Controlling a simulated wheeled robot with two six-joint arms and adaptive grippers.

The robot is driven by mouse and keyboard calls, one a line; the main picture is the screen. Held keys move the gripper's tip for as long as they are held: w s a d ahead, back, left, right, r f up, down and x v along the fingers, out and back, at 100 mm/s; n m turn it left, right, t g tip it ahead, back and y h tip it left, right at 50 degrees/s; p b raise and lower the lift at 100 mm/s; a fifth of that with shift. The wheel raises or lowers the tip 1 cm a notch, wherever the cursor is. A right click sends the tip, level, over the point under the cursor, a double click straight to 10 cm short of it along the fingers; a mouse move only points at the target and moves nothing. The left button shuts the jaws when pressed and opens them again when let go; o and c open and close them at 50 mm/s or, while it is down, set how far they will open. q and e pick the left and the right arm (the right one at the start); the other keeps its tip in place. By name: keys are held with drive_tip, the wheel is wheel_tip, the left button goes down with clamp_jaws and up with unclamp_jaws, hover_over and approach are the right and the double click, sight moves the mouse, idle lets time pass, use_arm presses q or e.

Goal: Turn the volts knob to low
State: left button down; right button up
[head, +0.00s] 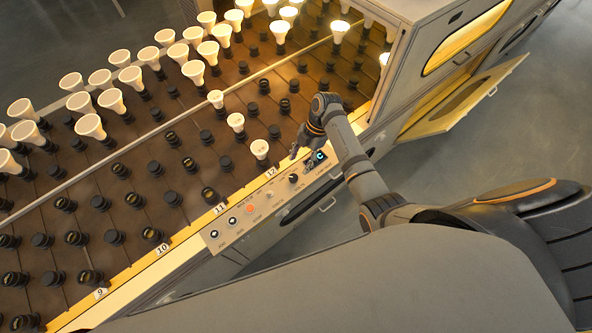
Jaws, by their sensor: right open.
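The control panel (283,208) runs along the yellow front rail of the rack. A black round knob (294,178) sits on it, between a small light button and a lit display (320,156). It looks like the volts knob, but its label and pointer are too small to read. My right gripper (298,156) reaches over the rack edge from the right. It is open and empty, small in the view, just above and beside the black knob and apparently apart from it. My left gripper is not in view.
Dark sockets fill the rack deck, with lit bulbs (90,125) towards the back. A grey cabinet (425,40) with an open yellow-edged door (460,100) stands at the right.

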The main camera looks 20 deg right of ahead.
drive_tip(key=v, duration=0.4)
drive_tip(key=shift+d+r, duration=0.1)
drive_tip(key=shift+r, duration=0.2)
